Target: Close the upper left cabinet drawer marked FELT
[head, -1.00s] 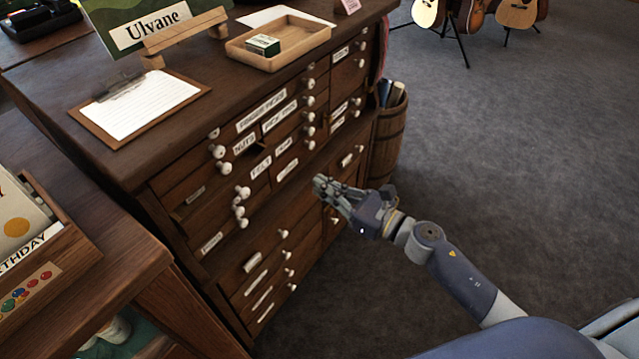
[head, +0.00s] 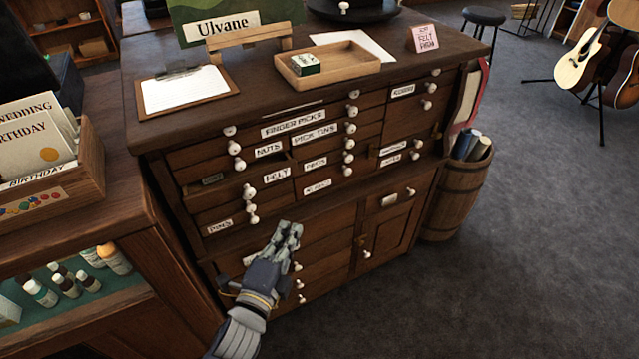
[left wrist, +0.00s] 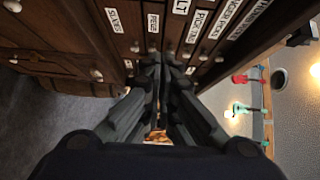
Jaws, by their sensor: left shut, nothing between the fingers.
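The FELT drawer (head: 262,183) is in the left column of the dark wooden cabinet (head: 310,208), below the NUTS drawer. Its front stands a little forward, with a dark gap above it. My left gripper (head: 290,229) is shut and empty, below and slightly right of the FELT label, in front of the cabinet's lower part. In the left wrist view the shut fingers (left wrist: 162,62) point toward the labelled drawer fronts, and part of a label ending in LT shows at the top. Contact cannot be told. My right gripper is out of view.
A clipboard (head: 187,92), a wooden tray (head: 345,66) and the Ulvane sign (head: 229,26) are on the cabinet top. A glass-fronted counter (head: 118,232) stands close at left. A barrel (head: 455,203) is at right, with open carpet (head: 545,240) beyond.

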